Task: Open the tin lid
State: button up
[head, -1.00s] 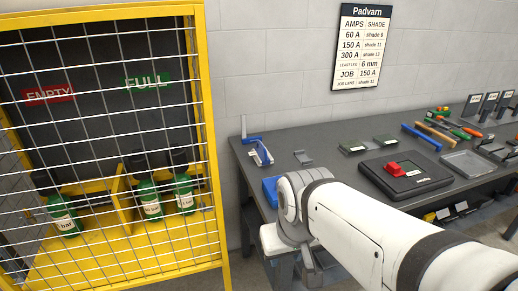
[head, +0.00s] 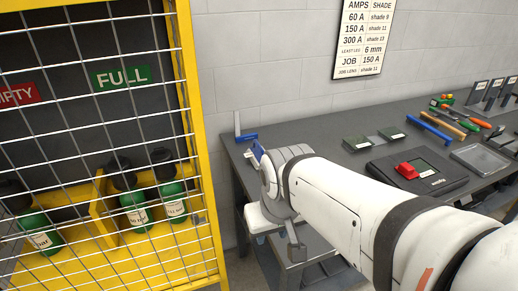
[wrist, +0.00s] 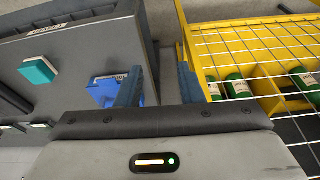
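A blue box-like thing (wrist: 104,91) with a pale label lies near the bench edge in the wrist view, partly behind a finger. It may be the tin; I cannot make out whether its lid is shut. My gripper (wrist: 160,82) is open, with two blue fingers spread apart and nothing between them. The box is to the left of the gap between the fingers. In the head view my arm covers that part of the bench, and the gripper hangs around the bench's left front edge.
The grey bench (head: 300,139) carries a dark case with a red piece (head: 407,170), a metal tray (head: 482,158) and tools. A yellow mesh cage (head: 187,100) with green bottles (head: 135,207) stands left. A teal block (wrist: 37,71) shows in the wrist view.

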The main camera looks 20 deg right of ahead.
jog(key=shift+a, duration=0.15)
jog(key=w+d+m+b, duration=0.3)
jog(key=w+d+m, duration=1.2)
jog(key=w+m, duration=0.3)
jog(key=shift+n+g, duration=0.3)
jog(key=f, duration=0.4)
jog(key=w+f, duration=0.1)
jog(key=f, duration=0.2)
jog(key=shift+a+f, duration=0.1)
jog(key=shift+a, duration=0.2)
grip_shut()
jog(key=shift+p, duration=0.3)
